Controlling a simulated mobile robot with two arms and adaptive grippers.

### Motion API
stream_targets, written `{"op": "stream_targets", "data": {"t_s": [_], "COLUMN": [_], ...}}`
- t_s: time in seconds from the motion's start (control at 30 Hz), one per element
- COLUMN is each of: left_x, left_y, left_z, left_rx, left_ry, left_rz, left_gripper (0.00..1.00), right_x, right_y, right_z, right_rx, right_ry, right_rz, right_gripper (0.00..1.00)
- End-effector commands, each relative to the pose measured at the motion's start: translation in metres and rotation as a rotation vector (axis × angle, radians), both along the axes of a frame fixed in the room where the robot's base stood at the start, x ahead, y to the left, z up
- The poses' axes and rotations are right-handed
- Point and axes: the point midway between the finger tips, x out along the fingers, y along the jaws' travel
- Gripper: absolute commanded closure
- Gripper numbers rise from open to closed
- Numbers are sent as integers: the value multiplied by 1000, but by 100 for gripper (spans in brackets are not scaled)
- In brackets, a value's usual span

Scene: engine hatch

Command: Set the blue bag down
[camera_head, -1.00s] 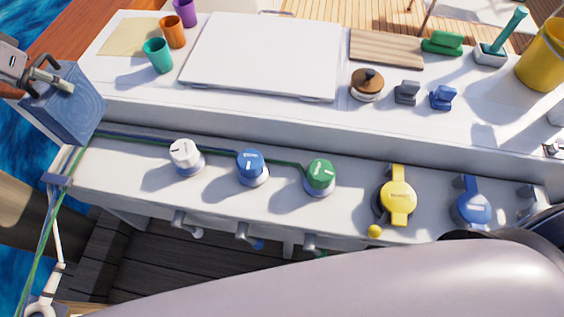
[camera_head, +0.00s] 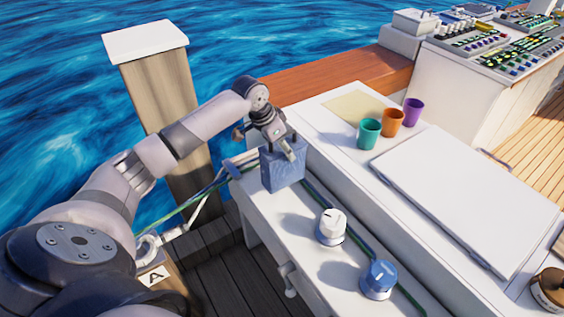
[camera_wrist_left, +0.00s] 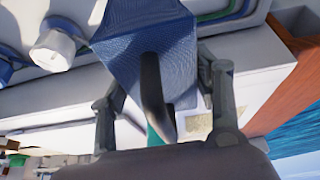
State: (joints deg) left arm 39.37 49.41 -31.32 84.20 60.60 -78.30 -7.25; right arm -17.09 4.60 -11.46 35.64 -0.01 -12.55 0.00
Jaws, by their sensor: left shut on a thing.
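The blue bag (camera_head: 283,170) is upright at the far left end of the white lower ledge (camera_head: 262,212) in the head view. I cannot tell whether its bottom touches the ledge. My left gripper (camera_head: 290,150) is at the top of the bag, shut on it from above. In the left wrist view the bag (camera_wrist_left: 150,40) fills the top middle. Its dark handle loop (camera_wrist_left: 153,95) shows between the two fingers of my left gripper (camera_wrist_left: 165,100). The exact contact is hidden. My right gripper is not in view.
A white knob (camera_head: 331,227) and a blue knob (camera_head: 379,279) stand on the ledge to the right. Green, orange and purple cups and a large white panel (camera_head: 460,190) are on the upper counter. A wooden post (camera_head: 165,110) and lines are at left, with water beyond.

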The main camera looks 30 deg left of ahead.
Motion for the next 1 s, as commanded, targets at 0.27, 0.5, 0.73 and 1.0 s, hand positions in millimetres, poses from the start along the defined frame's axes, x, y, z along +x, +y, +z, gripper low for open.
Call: {"op": "stream_targets", "data": {"t_s": [0.27,0.5,0.73,1.0], "left_x": [0,0,1,0], "left_y": [0,0,0,0], "left_z": [-32,-60,-61,-64], "left_rx": [0,0,1,1], "left_ry": [0,-2,-3,0], "left_rz": [2,1,1,0], "left_gripper": [100,100,100,32], "right_x": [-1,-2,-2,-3], "right_y": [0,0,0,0], "right_z": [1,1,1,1], "right_rx": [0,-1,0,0], "right_ry": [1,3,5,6], "right_rz": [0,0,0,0], "right_gripper": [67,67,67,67]}}
